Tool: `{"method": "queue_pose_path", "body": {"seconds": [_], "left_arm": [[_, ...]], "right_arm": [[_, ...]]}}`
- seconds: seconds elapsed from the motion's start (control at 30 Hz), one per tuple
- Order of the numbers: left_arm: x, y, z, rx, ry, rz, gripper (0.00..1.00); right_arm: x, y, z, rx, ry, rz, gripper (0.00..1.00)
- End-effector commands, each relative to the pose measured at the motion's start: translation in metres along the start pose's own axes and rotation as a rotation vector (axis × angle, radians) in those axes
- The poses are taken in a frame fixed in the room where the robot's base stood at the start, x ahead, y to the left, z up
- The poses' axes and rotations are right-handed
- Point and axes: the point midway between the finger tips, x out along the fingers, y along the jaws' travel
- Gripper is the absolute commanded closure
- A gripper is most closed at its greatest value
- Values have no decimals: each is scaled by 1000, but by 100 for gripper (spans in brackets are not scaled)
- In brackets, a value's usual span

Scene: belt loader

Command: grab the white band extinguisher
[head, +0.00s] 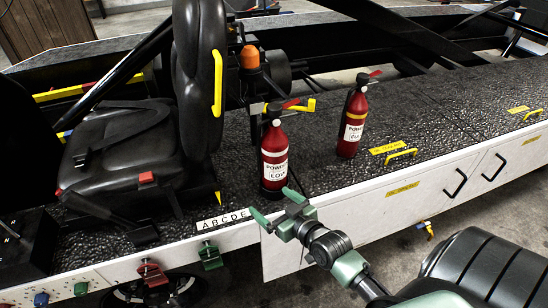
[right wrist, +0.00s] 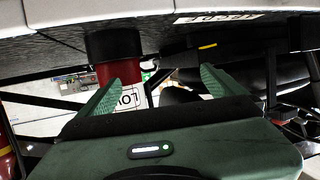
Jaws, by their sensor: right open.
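Two red fire extinguishers stand upright on the black textured deck. The nearer one (head: 274,165) has a pale, apparently white, band above its white label; the other (head: 352,125), to its right and further back, has a yellowish band. My right gripper (head: 276,206) is open and empty, just in front of the nearer extinguisher's base, apart from it as far as I can tell. In the right wrist view, which is upside down, the nearer extinguisher (right wrist: 116,72) shows beyond the fingers, partly hidden by the left-hand finger. My left gripper is not in view.
A black seat (head: 125,140) stands left of the extinguishers. An orange-capped part (head: 249,57) is behind them. A yellow handle (head: 401,154) sits on the deck to the right. The white side panel (head: 400,205) drops below the deck edge. Deck right of the far extinguisher is mostly clear.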

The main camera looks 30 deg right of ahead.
Motion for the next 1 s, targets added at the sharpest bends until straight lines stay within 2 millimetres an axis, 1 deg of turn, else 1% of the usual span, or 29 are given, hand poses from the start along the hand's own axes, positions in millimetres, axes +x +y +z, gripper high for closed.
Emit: {"method": "queue_pose_path", "body": {"seconds": [0.03,0.1,0.2,0.3,0.37,0.57,0.77,0.83,0.9,1.0], "left_arm": [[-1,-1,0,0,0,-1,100],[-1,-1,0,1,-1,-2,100],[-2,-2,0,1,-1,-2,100],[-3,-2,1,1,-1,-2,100],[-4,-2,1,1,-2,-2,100],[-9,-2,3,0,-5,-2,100],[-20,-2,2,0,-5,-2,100],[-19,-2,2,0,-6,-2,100],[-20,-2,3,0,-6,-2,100],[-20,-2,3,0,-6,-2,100]], "right_arm": [[3,13,-12,5,55,23,3],[6,30,-27,12,130,56,3],[6,52,-45,20,216,98,3],[7,65,-56,25,268,126,3],[11,68,-61,26,283,132,3],[32,72,-68,26,284,133,3],[60,76,-78,25,283,133,3],[69,76,-78,26,282,132,3],[75,78,-79,25,281,132,3],[79,78,-79,25,281,132,3]]}}
